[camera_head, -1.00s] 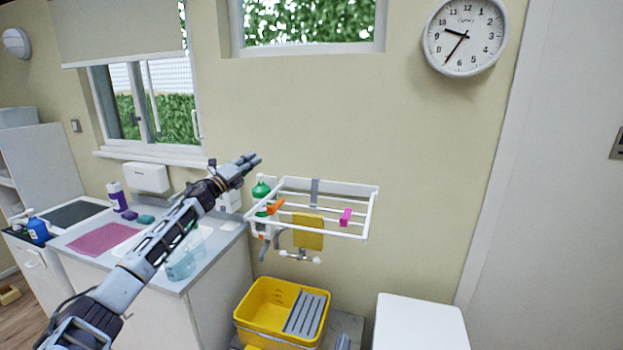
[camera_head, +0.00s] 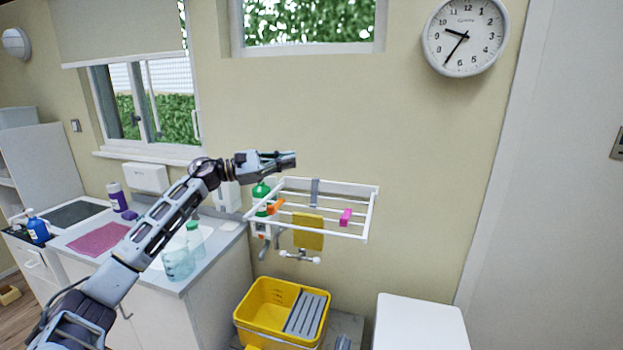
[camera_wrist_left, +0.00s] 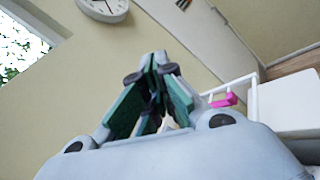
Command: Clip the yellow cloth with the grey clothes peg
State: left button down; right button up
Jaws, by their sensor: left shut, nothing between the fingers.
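The yellow cloth (camera_head: 309,238) hangs from a bar of the white wall rack (camera_head: 300,231). A narrow grey piece (camera_head: 315,192) sits upright at the rack's back bars; I cannot tell whether it is the grey clothes peg. An orange peg (camera_head: 275,206) and a pink peg (camera_head: 346,217) are on the rack, and the pink peg also shows in the left wrist view (camera_wrist_left: 224,100). My left gripper (camera_head: 291,159) is shut and empty, above the rack's back left part and apart from it. It also shows in the left wrist view (camera_wrist_left: 158,85). My right gripper is out of view.
A yellow tub (camera_head: 262,322) with a grey ridged insert stands below the rack. A white surface (camera_head: 420,325) is at the lower right. Wall space right of the rack is clear.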

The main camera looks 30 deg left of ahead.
pick_arm(q)
jog(key=s+d+f+m+g, duration=0.1)
jog(key=m, duration=0.2)
jog(key=d+f+m+g, duration=0.1)
jog(key=m, duration=0.2)
jog(key=s+d+f+m+g, duration=0.1)
jog(key=m, duration=0.2)
jog(key=shift+s+m+g+h, duration=0.3)
jog(key=shift+s, duration=0.05)
jog(key=shift+f+m, duration=0.1)
jog(key=shift+m, duration=0.3)
